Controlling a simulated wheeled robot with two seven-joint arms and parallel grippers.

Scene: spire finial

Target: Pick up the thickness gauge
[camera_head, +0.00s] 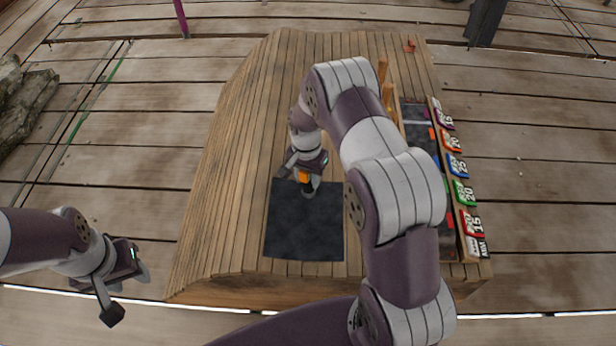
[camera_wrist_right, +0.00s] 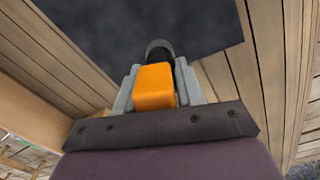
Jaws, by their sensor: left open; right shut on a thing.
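My right gripper (camera_head: 306,174) is over the far part of a dark mat (camera_head: 304,228) on the wooden bench. It is shut on an orange thing with a dark round end (camera_wrist_right: 153,87), probably the thickness gauge. In the right wrist view, the orange block sits between the two grey fingers and the dark end points away over the mat. I cannot tell whether that end touches the mat. My left gripper (camera_head: 128,293) is open and empty, off the bench's left side, at the lower left.
A wooden rack with coloured number tags (camera_head: 463,193) stands along the bench's right side, beside a dark strip (camera_head: 417,127) partly hidden by my right arm. A small reddish-orange thing (camera_head: 410,46) lies at the far end. The bench's left part (camera_head: 232,160) is clear.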

